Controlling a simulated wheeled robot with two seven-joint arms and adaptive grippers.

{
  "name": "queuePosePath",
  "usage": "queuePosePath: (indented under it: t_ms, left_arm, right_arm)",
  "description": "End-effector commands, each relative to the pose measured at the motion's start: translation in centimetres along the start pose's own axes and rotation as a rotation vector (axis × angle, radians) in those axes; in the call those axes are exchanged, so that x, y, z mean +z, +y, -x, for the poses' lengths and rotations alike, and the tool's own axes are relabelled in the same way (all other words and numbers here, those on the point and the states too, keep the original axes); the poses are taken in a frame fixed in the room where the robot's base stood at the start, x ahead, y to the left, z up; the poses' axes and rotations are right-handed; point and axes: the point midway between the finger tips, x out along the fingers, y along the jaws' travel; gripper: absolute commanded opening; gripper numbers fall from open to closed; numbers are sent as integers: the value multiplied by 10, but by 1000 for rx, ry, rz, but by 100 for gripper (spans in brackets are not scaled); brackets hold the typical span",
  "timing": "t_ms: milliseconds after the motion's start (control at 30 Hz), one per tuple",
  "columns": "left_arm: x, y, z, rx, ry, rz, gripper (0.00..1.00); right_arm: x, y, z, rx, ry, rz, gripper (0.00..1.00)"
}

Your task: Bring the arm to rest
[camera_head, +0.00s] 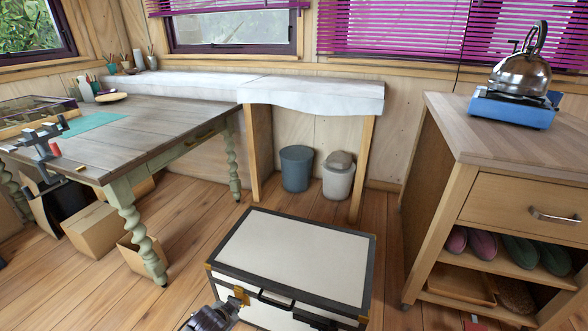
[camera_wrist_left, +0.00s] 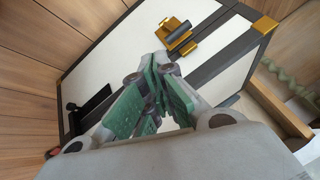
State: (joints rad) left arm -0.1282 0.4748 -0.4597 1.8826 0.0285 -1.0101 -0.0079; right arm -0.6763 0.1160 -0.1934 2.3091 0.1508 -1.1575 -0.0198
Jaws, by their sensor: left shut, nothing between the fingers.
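My left gripper (camera_head: 212,317) is at the bottom edge of the head view, by the front left corner of a white trunk (camera_head: 300,252) with dark edging. In the left wrist view the green-padded fingers of the left gripper (camera_wrist_left: 160,92) are together with nothing between them. Behind them the trunk (camera_wrist_left: 120,45) and a brass latch (camera_wrist_left: 180,37) show. Whether the gripper touches the trunk, I cannot tell. I cannot make out my right gripper in either view.
A wooden table (camera_head: 150,125) with green turned legs stands at the left. A wooden cabinet (camera_head: 490,135) with a kettle (camera_head: 520,72) on a blue stove (camera_head: 512,108) stands at the right. Two bins (camera_head: 297,168) stand behind the trunk. Wooden floor (camera_head: 190,255) is open left of the trunk.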

Motion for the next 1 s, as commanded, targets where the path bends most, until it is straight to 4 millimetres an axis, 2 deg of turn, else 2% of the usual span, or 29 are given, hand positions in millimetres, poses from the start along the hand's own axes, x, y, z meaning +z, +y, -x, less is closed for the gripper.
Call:
queuePosePath:
  t_ms: [200, 400, 500, 700, 1000]
  left_arm:
    - [-22, 26, 51, 90, 10, 108, 0]
    - [-40, 41, 98, 159, 71, 230, 0]
    - [-44, 44, 117, 180, 98, 289, 0]
    - [-27, 54, 136, 203, 92, 390, 0]
    - [21, 87, 135, 250, -1, 487, 0]
  right_arm:
    - [0, 0, 0, 0, 0, 0, 61]
    - [0, 0, 0, 0, 0, 0, 61]
    - [0, 0, 0, 0, 0, 0, 61]
    - [0, 0, 0, 0, 0, 0, 61]
    - [0, 0, 0, 0, 0, 0, 61]
